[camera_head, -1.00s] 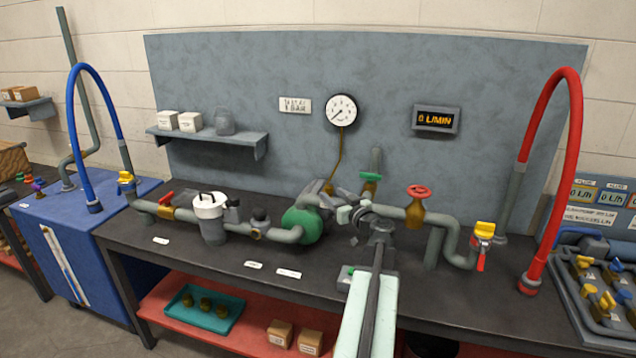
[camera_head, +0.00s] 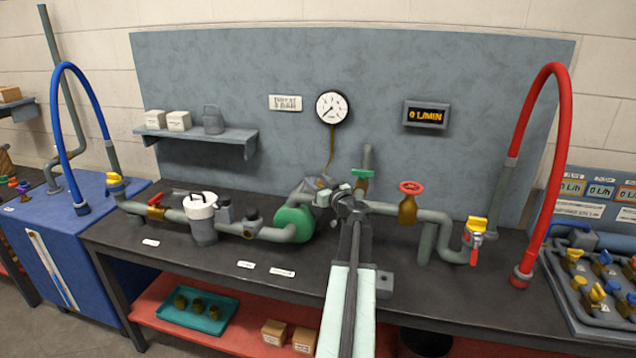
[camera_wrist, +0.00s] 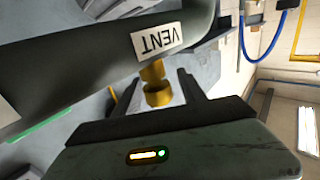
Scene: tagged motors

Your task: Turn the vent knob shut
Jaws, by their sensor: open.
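In the wrist view a grey pipe (camera_wrist: 70,75) carries an upside-down VENT tag (camera_wrist: 158,41). A small brass knob (camera_wrist: 157,96) sticks out beside the tag. My gripper (camera_wrist: 156,84) is open, and the knob appears between its two dark fingers. I cannot tell whether the fingers reach around it or touch it. In the head view my gripper (camera_head: 337,194) is over the bench just right of the green pump (camera_head: 295,224). The vent knob cannot be made out there, behind or near my gripper.
A green-handled valve (camera_head: 362,174) stands just behind my gripper, and a red-wheel valve (camera_head: 409,201) is to its right. A pressure gauge (camera_head: 332,107) and a display reading 0 L/MIN (camera_head: 426,115) hang on the back panel. The bench front (camera_head: 200,265) is mostly clear.

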